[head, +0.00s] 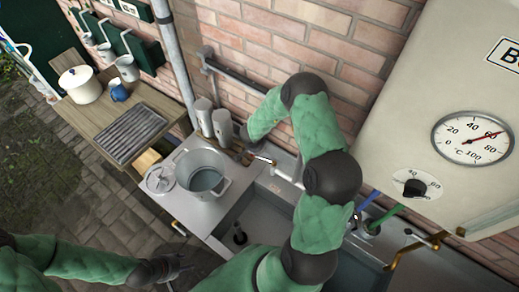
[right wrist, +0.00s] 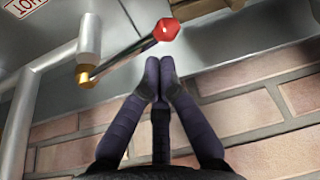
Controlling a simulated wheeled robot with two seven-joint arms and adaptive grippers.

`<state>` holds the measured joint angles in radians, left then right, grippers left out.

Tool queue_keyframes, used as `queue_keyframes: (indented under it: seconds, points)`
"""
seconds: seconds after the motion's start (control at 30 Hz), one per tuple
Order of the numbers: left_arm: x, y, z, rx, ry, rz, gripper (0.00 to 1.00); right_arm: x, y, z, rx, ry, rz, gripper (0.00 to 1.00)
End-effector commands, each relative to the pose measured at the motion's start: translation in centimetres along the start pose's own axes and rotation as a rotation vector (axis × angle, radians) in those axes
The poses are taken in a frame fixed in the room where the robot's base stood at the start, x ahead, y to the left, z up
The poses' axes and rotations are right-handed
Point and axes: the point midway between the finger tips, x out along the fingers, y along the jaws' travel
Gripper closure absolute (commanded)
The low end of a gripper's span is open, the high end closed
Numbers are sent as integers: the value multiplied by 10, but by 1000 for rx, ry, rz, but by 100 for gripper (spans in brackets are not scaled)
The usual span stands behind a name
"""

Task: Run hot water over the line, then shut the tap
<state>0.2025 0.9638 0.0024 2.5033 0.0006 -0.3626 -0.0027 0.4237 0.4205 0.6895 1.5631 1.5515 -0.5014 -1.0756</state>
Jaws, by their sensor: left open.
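My right arm reaches across the sink (head: 240,214) toward the brick wall. In the right wrist view my right gripper (right wrist: 161,75) has its dark fingertips together, with nothing seen between them. A tap lever with a red knob (right wrist: 166,30) and a brass pivot lies just beyond the fingertips; I cannot tell if they touch. A partly cut-off HOT label (right wrist: 22,6) is at the corner. A tap (head: 283,174) shows behind my right arm in the head view. My left gripper (head: 176,268) is open and empty at the lower left. I see no running water.
A steel pail (head: 202,172) and its lid (head: 159,179) stand left of the sink, near grey cylinders (head: 204,115). The boiler (head: 430,100) has a dial (head: 472,137) reading roughly 70. Blue and green hoses (head: 382,217) and brass piping (head: 405,250) lie right of my arm.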

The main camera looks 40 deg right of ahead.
Motion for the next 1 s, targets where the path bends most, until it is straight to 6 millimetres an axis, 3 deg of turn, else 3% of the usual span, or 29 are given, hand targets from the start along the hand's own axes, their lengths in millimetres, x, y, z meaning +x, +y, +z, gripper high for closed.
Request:
queue_keyframes:
  seconds: [1.0]
  points:
    - [-14,5,1,0,0,0,57,-6,-2,14,-174,-2,-63,100]
